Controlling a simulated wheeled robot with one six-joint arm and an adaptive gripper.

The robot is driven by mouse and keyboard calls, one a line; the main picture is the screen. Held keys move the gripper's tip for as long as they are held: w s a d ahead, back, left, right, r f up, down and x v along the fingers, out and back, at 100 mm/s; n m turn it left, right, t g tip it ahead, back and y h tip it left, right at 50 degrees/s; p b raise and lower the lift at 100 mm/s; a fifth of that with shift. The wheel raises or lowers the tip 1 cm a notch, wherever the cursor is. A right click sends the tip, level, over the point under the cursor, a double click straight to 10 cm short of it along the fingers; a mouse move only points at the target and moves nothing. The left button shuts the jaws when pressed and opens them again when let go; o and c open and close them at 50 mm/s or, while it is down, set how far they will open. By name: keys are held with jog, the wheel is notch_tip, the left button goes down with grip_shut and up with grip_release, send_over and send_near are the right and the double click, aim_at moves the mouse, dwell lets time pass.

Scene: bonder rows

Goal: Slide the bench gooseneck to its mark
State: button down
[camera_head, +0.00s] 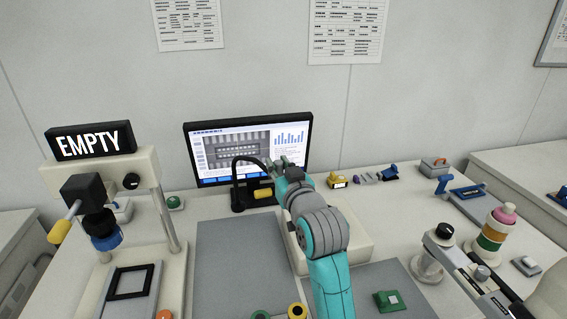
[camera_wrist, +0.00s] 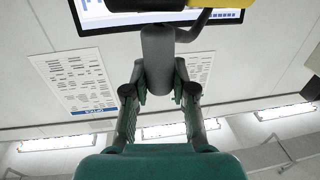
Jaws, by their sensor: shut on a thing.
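The bench gooseneck (camera_head: 238,190) is a thin black curved neck on a dark round base, standing on the bench in front of the monitor's left half. Its neck arches up and right toward my gripper (camera_head: 278,168). In the wrist view my gripper (camera_wrist: 159,95) has its two fingers on either side of a grey cylinder (camera_wrist: 158,55), shut on it. This looks like the end of the gooseneck, with the dark neck (camera_wrist: 196,24) beside it. My arm hides part of the bench right of the gooseneck. I cannot make out the mark.
A lit monitor (camera_head: 250,148) stands close behind. A yellow cylinder (camera_head: 263,193) lies near the neck. A grey mat (camera_head: 235,250) fills the bench in front. A machine with an EMPTY sign (camera_head: 90,140) is at left. A microscope-like device (camera_head: 440,240) and small tools are at right.

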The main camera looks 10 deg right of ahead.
jog(key=shift+s+a, duration=0.1)
jog(key=shift+a, duration=0.25)
jog(key=c, duration=0.9)
grip_release()
jog(key=shift+c, duration=0.2)
jog(key=shift+s+d, duration=0.1)
jog(key=shift+s, duration=0.15)
jog(key=s+d, duration=0.1)
jog(key=s, duration=1)
jog(key=shift+s+d, duration=0.15)
jog(key=shift+d, duration=0.05)
